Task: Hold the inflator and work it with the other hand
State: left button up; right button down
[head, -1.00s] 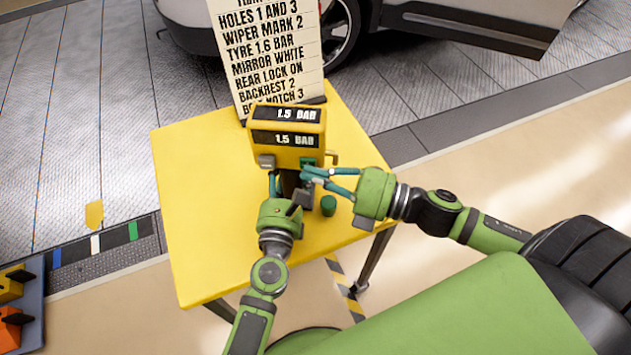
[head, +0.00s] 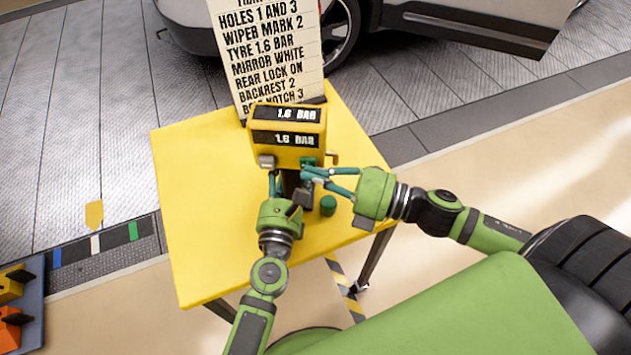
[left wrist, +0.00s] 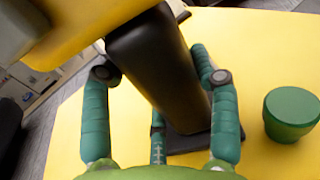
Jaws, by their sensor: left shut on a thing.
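The yellow inflator (head: 288,122) stands upright on the yellow table, and both lines of its display read 1.6 BAR. My left gripper (head: 287,180) is shut on its dark stem. In the left wrist view my left gripper's green fingers (left wrist: 160,85) sit on both sides of the black stem (left wrist: 160,70). My right gripper (head: 306,173) has its fingertips drawn together at the green button (head: 308,161) on the front right of the inflator. The tips hide part of this spot, so contact is hard to judge. A grey button (head: 266,161) is at the front left.
A card (head: 268,50) behind the inflator lists settings, including TYRE 1.6 BAR. A green cylinder (head: 328,206) stands on the table (head: 195,215) close to my right gripper. The table's left side is clear. A car (head: 430,25) is behind.

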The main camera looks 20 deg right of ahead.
pick_arm(q)
jog(key=shift+s+d+f, duration=0.15)
jog(key=shift+s+f, duration=0.05)
jog(key=shift+s, duration=0.05)
pick_arm(e)
jog(key=shift+w+d+f, duration=0.1)
jog(key=shift+w+d, duration=0.1)
jog(key=shift+d, duration=0.05)
pick_arm(q)
jog(key=shift+w+a, duration=0.2)
pick_arm(e)
jog(key=v, duration=1)
jog(key=shift+s+a, duration=0.25)
jog(key=shift+s, duration=0.05)
pick_arm(q)
jog(key=shift+r, duration=0.1)
dwell(0.8)
jog(key=o, duration=1.8)
jog(key=shift+c, duration=0.2)
